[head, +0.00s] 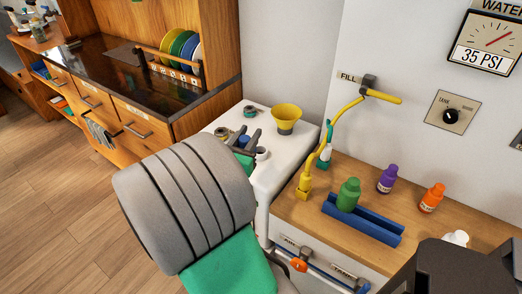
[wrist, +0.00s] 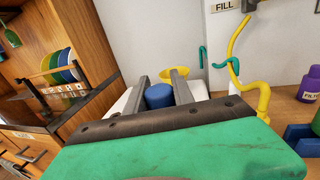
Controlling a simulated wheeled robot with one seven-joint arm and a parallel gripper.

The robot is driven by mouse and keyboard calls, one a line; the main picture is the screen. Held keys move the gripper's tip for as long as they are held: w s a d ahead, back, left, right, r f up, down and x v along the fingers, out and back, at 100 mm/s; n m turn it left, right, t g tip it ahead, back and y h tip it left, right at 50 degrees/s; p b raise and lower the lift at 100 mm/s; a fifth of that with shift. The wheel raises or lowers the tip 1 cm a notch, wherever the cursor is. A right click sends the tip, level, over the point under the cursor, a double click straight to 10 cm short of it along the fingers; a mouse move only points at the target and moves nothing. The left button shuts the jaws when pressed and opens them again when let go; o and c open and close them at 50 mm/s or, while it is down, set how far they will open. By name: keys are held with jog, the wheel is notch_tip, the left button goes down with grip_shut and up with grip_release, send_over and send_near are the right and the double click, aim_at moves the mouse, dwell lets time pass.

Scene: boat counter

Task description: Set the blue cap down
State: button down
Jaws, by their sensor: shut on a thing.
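The blue cap (wrist: 159,96) sits between the two grey fingers of my gripper (wrist: 162,76) in the wrist view. My gripper is shut on it. In the head view the cap (head: 244,142) shows between the fingers of my gripper (head: 246,137), over the white tank top (head: 268,183). My arm hides the tank's near left part. I cannot tell whether the cap touches the tank top or is held above it.
A yellow funnel (head: 286,117) stands on the tank, right of my gripper. A yellow hose (head: 327,148) rises at the right. A wooden counter (head: 300,215) bears a green bottle (head: 348,194) in a blue rack (head: 384,230), plus purple (head: 387,180) and orange (head: 431,199) bottles.

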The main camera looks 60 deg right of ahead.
send_over(263, 146)
jog(key=a, duration=0.5)
notch_tip(263, 146, down, 4)
jog(key=d+f, duration=0.2)
jog(key=d+f+b, duration=0.1)
jog(key=f, duration=0.2)
jog(key=d+f+b, duration=0.1)
jog(key=d+f, duration=0.1)
jog(key=shift+w+d+f, duration=0.15)
jog(key=shift+d+f, duration=0.2)
jog(key=shift+a+f, duration=0.25)
jog(key=shift+f, duration=0.35)
jog(key=c, duration=1.3)
grip_release()
jog(key=shift+s+f, duration=0.1)
jog(key=shift+s, duration=0.1)
jog(key=shift+o, duration=1.1)
jog(key=shift+a+f+b, duration=0.1)
jog(key=shift+f+b, duration=0.4)
jog(key=shift+b, duration=0.5)
jog(key=a, duration=0.7)
jog(key=shift+a+r, duration=0.15)
jog(key=shift+r, duration=0.45)
jog(key=shift+s, duration=0.1)
